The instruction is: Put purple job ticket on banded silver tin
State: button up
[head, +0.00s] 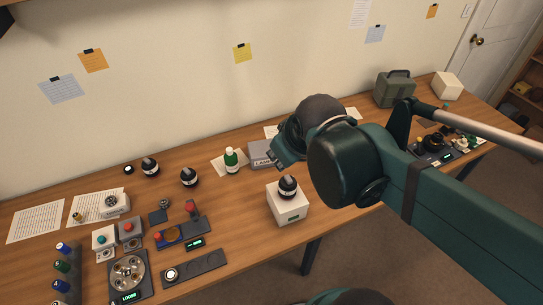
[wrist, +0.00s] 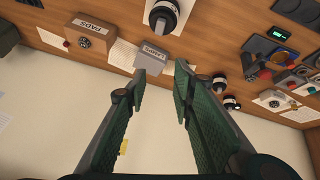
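I cannot make out a purple job ticket in either view. I cannot make out a banded silver tin for certain either. My gripper (wrist: 160,76) is open and empty, its two green-padded fingers spread apart in the wrist view. In the head view my gripper (head: 277,158) is above the back of the bench, near a grey labelled box (head: 262,154). The same grey box shows just beyond the fingertips in the wrist view (wrist: 153,53). My arm hides part of the bench's right half in the head view.
A white box (head: 287,208) with a black banded jar (head: 288,186) on it stands at mid bench. Trays and small devices crowd the left. A green-grey case (head: 395,89) stands far right.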

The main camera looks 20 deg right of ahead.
jog(key=shift+s+a+r+m+t+y, duration=0.15)
jog(key=shift+s+a+r+m, duration=0.25)
jog(key=shift+a, duration=0.3)
jog(key=shift+s+a+r+m+t+y, duration=0.1)
jog(key=shift+s+a+r+m+y, duration=0.1)
jog(key=shift+a+m, duration=0.4)
jog(key=shift+s+a+r+m+t+y, duration=0.15)
jog(key=shift+s+a+r+m, duration=0.2)
jog(key=shift+a, duration=0.4)
jog(key=shift+f, duration=0.1)
